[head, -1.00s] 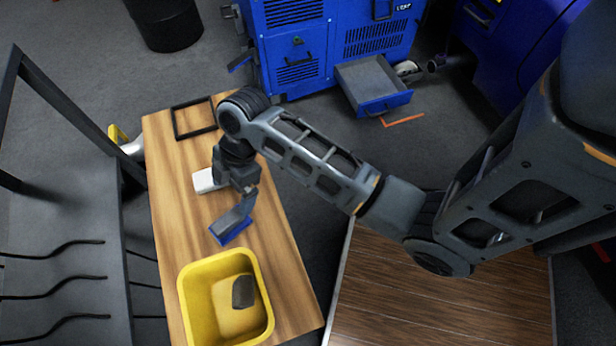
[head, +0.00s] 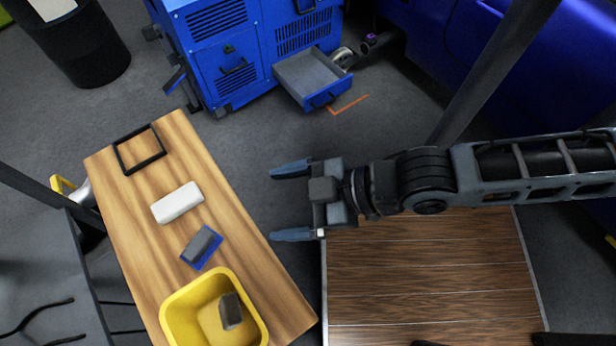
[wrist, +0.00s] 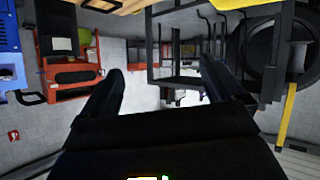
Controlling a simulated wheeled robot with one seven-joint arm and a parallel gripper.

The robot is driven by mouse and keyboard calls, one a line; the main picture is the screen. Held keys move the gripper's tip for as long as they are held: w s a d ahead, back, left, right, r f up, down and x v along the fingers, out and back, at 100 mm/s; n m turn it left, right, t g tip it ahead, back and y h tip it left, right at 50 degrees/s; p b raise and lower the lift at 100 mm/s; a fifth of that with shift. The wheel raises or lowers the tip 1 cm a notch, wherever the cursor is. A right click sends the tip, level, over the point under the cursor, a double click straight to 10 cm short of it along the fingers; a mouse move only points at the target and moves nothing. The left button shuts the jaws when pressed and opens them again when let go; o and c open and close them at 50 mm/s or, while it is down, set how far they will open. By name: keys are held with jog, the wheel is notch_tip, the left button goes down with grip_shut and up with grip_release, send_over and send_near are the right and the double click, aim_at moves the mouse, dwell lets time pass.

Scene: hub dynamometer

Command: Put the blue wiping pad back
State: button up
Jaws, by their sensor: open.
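The blue wiping pad (head: 202,247) lies on the wooden table (head: 245,255). It has a grey block-shaped top and a blue base edge showing. It sits between a white block (head: 178,203) and a yellow bin (head: 172,318), apart from both. My gripper (head: 288,202) is open and empty, to the right of the table and clear of the pad. Its two fingers point left in the head view. In the wrist view my open gripper (wrist: 158,92) has nothing between its fingers, and the pad does not show there.
A black square frame (head: 118,158) lies at the table's far end. The yellow bin holds a dark grey block (head: 230,311). A blue cabinet (head: 225,50) with an open drawer (head: 310,78) stands behind. A dark shelf rack stands left of the table. Grey floor separates table and cabinet.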

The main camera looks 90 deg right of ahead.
jog(key=s+a+r+m+t, duration=0.1)
jog(key=s+r+t, duration=0.1)
jog(key=r, duration=0.6)
jog(key=shift+s+r, duration=0.4)
jog(key=shift+s, duration=0.25)
